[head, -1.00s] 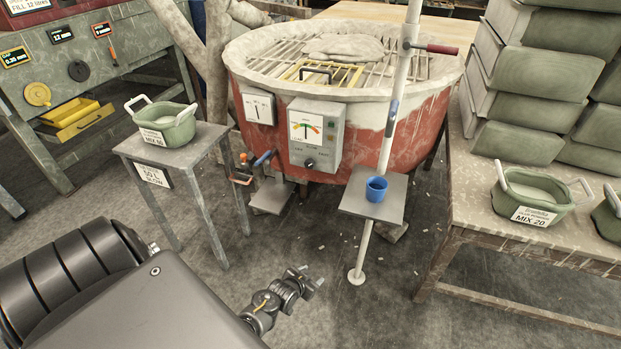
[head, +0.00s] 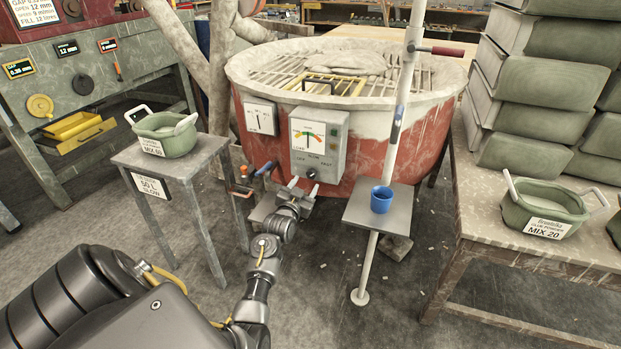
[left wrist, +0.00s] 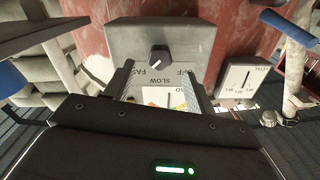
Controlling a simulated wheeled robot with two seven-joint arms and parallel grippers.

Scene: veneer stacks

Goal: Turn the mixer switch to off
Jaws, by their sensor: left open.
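The grey control box (head: 319,140) is on the front of the red mixer (head: 368,150), with a coloured load dial and a small dark switch knob (head: 311,173) low on its face. In the left wrist view the knob (left wrist: 159,55) appears upside down, with FAST, SLOW and a partly hidden OFF label around it. Its white mark points down-left, toward the FAST side. My left gripper (head: 303,187) is just in front of and below the knob. In the left wrist view its open fingers (left wrist: 160,82) are apart and empty, with the knob beyond them. My right gripper is not in view.
A small shelf with a blue cup (head: 381,199) stands right of my gripper on a white pole. A stool (head: 180,160) with a green tub is to the left. An orange-handled clamp (head: 243,180) is close left. A table with stacks is at right.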

